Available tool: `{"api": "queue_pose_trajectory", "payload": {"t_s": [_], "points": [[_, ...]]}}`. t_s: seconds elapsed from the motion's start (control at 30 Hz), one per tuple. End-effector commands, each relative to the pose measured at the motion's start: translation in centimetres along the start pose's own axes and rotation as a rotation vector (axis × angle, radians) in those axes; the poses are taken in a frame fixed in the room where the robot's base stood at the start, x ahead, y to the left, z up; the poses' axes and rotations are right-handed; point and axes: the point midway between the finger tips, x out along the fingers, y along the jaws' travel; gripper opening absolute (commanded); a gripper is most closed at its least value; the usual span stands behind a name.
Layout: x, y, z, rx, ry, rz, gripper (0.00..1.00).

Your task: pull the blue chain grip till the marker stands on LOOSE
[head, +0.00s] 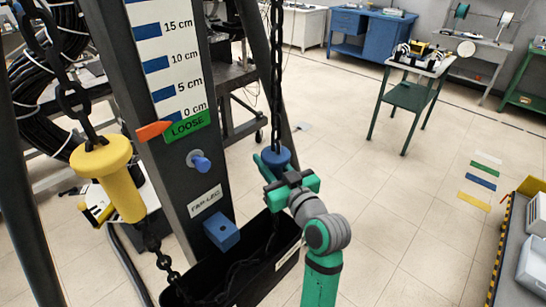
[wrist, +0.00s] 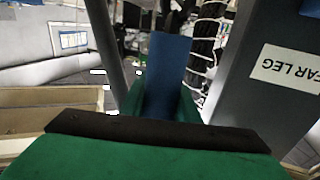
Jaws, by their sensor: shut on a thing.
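My gripper (head: 277,172), green and grey, is shut on the blue chain grip (head: 277,156), whose top shows above the fingers. The black chain (head: 277,80) runs straight up from it. In the wrist view, the blue grip (wrist: 167,72) stands between my green fingers (wrist: 165,105). The orange marker (head: 153,131) points right, its tip at the left edge of the green LOOSE label (head: 188,126), just below the 0 cm line of the scale (head: 165,60). The lower part of the grip is hidden by my gripper.
A yellow chain grip (head: 108,175) hangs left of the dark post (head: 150,165). A blue knob (head: 201,163) and a blue block (head: 222,232) stick out from the post. A black chain bin (head: 275,262) lies below my gripper.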

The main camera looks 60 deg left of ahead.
Motion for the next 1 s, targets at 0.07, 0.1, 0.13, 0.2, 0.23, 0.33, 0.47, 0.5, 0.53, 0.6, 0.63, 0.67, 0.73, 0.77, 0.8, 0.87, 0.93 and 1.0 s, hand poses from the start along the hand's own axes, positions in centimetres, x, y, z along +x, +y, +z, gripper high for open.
{"api": "queue_pose_trajectory", "payload": {"t_s": [0.07, 0.1, 0.13, 0.2, 0.23, 0.33, 0.47, 0.5, 0.53, 0.6, 0.63, 0.67, 0.73, 0.77, 0.8, 0.87, 0.93, 1.0], "points": [[0.0, 0.0, 0.1, 0.001, -0.003, -0.001, 0.00], [0.0, 0.0, 0.1, 0.001, -0.003, -0.001, 0.00], [0.0, 0.0, 0.1, 0.001, -0.003, -0.001, 0.00], [0.0, -0.1, 0.1, 0.001, -0.003, -0.001, 0.33], [0.0, 0.0, 0.1, 0.001, -0.003, -0.001, 0.40], [0.0, 0.0, 0.1, 0.001, -0.002, -0.001, 0.47], [0.0, 0.0, 0.0, 0.001, -0.002, 0.000, 0.47], [0.0, 0.0, 0.0, 0.001, -0.001, 0.001, 0.47], [-0.1, 0.1, 0.0, 0.001, -0.001, 0.001, 0.47], [-0.2, 0.1, 0.0, 0.001, -0.001, 0.002, 0.47], [-0.4, 0.1, 0.0, 0.001, -0.001, 0.002, 0.47], [-0.6, 0.1, 0.0, 0.001, -0.001, 0.003, 0.47], [-1.4, 0.1, 0.0, 0.001, -0.001, 0.004, 0.47], [-1.9, 0.1, 0.0, 0.002, -0.001, 0.004, 0.47], [-2.5, 0.2, 0.0, 0.003, -0.001, 0.004, 0.47], [-3.7, 0.2, 0.0, 0.001, 0.000, 0.005, 0.47], [-5.0, 0.2, 0.0, 0.002, 0.000, 0.006, 0.47], [-6.4, 0.2, 0.0, 0.001, -0.001, 0.005, 0.47]]}}
